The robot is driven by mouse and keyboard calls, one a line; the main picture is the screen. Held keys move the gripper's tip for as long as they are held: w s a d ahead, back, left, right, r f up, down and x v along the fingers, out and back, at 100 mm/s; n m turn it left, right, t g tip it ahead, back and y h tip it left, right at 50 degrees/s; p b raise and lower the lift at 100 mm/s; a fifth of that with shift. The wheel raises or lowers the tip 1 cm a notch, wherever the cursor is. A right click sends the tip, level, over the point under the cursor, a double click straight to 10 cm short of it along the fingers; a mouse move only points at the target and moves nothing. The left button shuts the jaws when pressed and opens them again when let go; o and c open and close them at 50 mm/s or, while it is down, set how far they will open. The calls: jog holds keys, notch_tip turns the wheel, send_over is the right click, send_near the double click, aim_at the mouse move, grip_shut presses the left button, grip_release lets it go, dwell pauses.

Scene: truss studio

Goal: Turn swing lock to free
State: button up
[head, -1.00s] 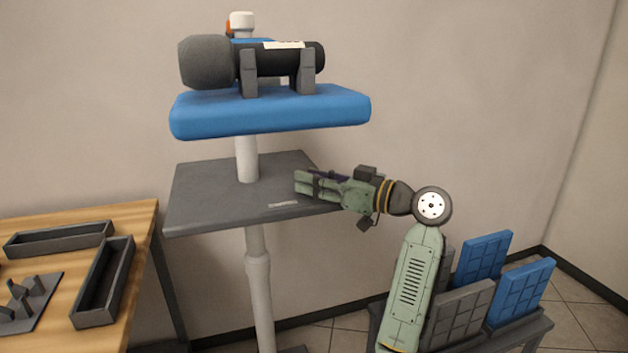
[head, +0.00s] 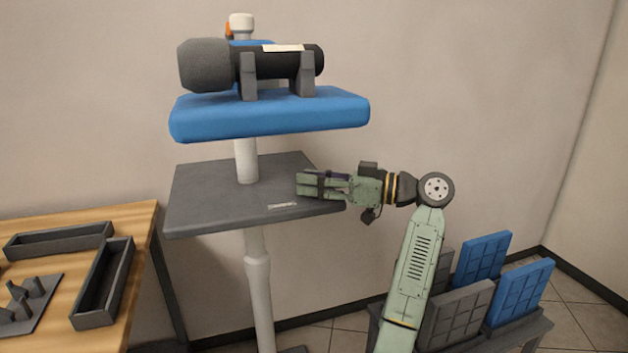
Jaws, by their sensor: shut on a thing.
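My gripper (head: 308,186) reaches in from the right, level over the right part of a grey square shelf (head: 205,205) on a white post. It is shut on a small dark part that its green fingers mostly hide. I cannot tell whether that part is the swing lock. A dark bar (head: 335,176) shows along the fingers. Above, a blue padded platform (head: 270,115) on the same post carries a black cylinder (head: 275,63) with a grey end, held in two grey cradles. An orange piece (head: 229,30) sits behind it beside the white post top.
A wooden table (head: 135,225) at the left holds dark open trays (head: 105,290) and a plate with upright pegs (head: 25,305). A low stand at the lower right holds blue panels (head: 483,258) and grey panels (head: 455,313). A wall stands close behind.

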jog(key=o, duration=1.2)
jog(key=v, duration=1.2)
